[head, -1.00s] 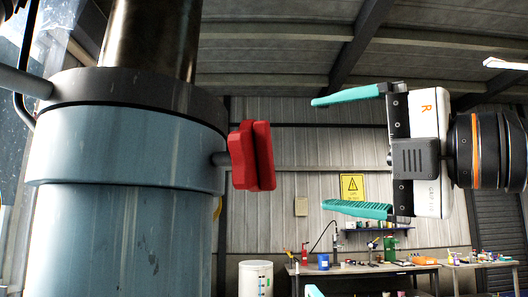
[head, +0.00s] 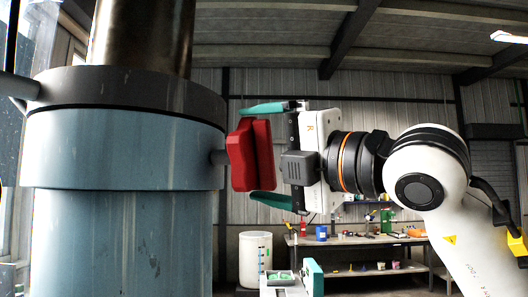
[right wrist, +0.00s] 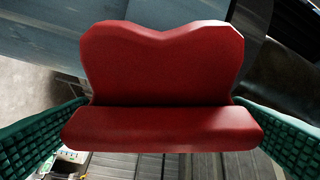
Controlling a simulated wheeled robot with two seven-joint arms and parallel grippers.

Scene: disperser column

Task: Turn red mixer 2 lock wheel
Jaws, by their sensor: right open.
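The red lock wheel (head: 252,155) sits on a short stub at the right side of the blue-grey column (head: 120,150). In the right wrist view the red wheel (right wrist: 160,65) fills the middle, with a notched edge and a thick bar across it. My right gripper (head: 248,152) is open, its teal fingers above and below the wheel. In the wrist view the fingers flank the wheel left and right, and I cannot tell whether they touch it.
A white tank (head: 255,258) stands behind, to the right of the column. A workbench (head: 365,240) with tools and bottles is at the back. A dark collar (head: 130,90) tops the blue-grey column. Open space lies to the right of the wheel around my arm.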

